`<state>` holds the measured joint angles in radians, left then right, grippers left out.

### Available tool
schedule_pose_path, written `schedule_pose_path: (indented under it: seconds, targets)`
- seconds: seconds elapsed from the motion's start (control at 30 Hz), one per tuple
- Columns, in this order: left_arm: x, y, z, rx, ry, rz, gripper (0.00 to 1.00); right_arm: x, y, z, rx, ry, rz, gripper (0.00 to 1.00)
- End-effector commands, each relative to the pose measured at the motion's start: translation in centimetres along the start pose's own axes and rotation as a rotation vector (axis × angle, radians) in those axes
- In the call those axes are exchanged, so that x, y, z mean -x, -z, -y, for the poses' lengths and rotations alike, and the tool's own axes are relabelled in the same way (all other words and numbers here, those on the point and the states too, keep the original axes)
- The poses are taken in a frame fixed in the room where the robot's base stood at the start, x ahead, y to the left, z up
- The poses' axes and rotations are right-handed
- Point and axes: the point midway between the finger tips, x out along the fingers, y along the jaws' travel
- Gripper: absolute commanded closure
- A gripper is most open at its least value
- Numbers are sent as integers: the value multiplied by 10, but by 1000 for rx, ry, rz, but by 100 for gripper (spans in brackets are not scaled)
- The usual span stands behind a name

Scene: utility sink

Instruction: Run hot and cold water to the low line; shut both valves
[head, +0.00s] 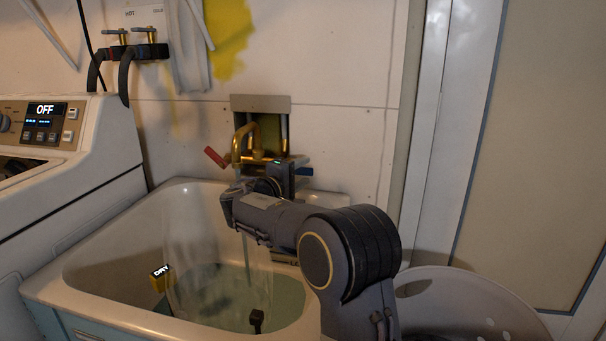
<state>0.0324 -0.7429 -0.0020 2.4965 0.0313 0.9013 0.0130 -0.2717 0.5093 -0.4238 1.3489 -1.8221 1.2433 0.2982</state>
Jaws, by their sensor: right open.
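The utility sink (95,302) holds shallow greenish water (225,300). A thin pale stream (247,258) falls into it below the brass faucet (238,143) on the back wall. The red valve handle (214,157) sticks out left of the faucet, slanting up to the left. The blue valve handle (305,171) sticks out level to the right. My right arm reaches over the sink, and its open gripper (285,172) is close beside the blue handle; whether they touch is unclear. My arm hides part of the faucet base. My left gripper is out of view.
A yellow tag reading DRY (160,272) and a small dark object (257,318) show inside the sink. A washer marked OFF (60,135) stands left. A pale perforated basket (470,295) is at lower right. Hose valves (135,45) are on the wall.

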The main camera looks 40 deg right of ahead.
Motion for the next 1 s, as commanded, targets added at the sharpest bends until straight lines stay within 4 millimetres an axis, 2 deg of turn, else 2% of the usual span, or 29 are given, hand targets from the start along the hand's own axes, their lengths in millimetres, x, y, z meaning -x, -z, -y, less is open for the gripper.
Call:
schedule_pose_path:
  seconds: [0.13,0.43,0.73,1.0]
  targets:
    - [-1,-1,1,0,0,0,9,-12,0,0,-1,0,1,58]
    - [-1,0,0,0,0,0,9,-14,0,0,0,0,0,60]
    - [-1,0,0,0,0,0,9,-13,0,0,0,0,0,99]
    - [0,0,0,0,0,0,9,-13,0,-1,22,-8,0,100]
